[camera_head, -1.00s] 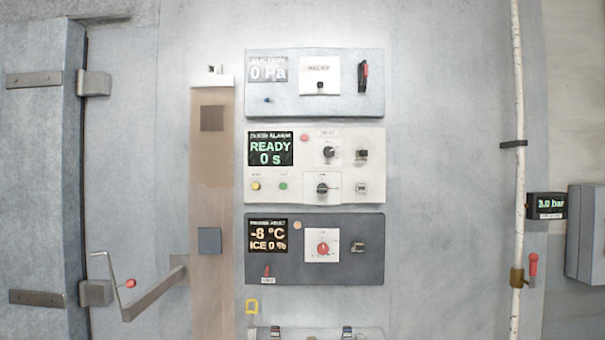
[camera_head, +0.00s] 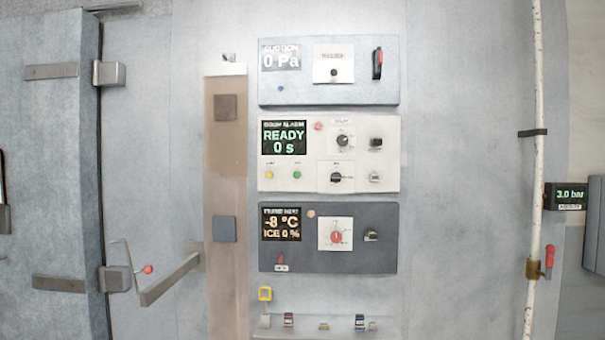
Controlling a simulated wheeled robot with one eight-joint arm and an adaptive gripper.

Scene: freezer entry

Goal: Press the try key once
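The white alarm panel (camera_head: 385,155) is mounted on the wall in the middle of the view. Its screen (camera_head: 285,137) reads READY, 0 s. Below the screen are a yellow button (camera_head: 269,175) and a green button (camera_head: 297,175). The small labels above them are too blurred to read, so I cannot tell which key is marked try. The panel also carries a red lamp or button (camera_head: 318,126), two dark knobs and two small switches at its right. My gripper is not in view.
A pale panel (camera_head: 330,95) reading 0 Pa hangs above; a dark panel (camera_head: 328,262) reading -8 °C, ICE 0 % hangs below. A bent metal lever (camera_head: 168,281) juts out at left beside the grey door (camera_head: 45,170). A low shelf (camera_head: 340,329) holds several small items.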

